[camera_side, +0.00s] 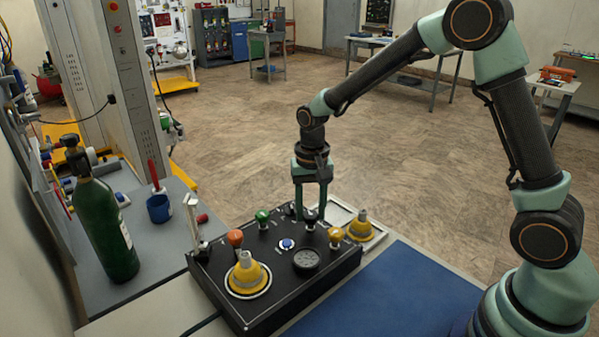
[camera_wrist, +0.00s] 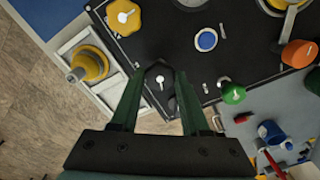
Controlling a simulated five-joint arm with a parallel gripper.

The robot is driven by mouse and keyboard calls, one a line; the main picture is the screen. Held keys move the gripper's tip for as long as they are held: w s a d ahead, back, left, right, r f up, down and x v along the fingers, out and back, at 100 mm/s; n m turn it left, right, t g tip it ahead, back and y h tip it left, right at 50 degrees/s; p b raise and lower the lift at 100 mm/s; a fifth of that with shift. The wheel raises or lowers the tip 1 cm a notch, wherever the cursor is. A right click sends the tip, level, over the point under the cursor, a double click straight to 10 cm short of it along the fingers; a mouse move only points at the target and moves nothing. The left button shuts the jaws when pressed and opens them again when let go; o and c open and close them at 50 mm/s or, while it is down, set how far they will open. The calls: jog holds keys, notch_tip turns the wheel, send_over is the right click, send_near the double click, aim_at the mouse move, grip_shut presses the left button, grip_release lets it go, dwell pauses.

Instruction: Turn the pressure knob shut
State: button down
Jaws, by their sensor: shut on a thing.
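The black panel box (camera_side: 222,295) lies on the bench and also fills the upper wrist view (camera_wrist: 165,38). My gripper (camera_side: 311,210) points straight down at its far edge. In the wrist view my gripper's two green fingers (camera_wrist: 158,80) stand on either side of a black knob (camera_wrist: 158,72) with a white mark, shut on it. The fingers partly hide this knob in the side view. A yellow knob (camera_side: 336,235), a green knob (camera_side: 262,216) and an orange knob (camera_side: 235,238) stand apart from my gripper. No label naming the pressure knob is readable.
A blue button (camera_side: 287,244) and a round gauge (camera_side: 306,260) sit mid-panel. A green cylinder (camera_side: 108,230) and blue cup (camera_side: 158,209) stand left. The blue mat (camera_side: 400,292) is clear.

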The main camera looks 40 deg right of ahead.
aim_at(310, 214)
jog(key=n, duration=0.5)
jog(key=shift+r+n, duration=0.1)
jog(key=shift+n, duration=0.2)
jog(key=n, duration=1)
jog(key=shift+n, duration=0.4)
jog(key=n, duration=0.5)
jog(key=shift+c, duration=1.9)
grip_release()
notch_tip(310, 214, up, 12)
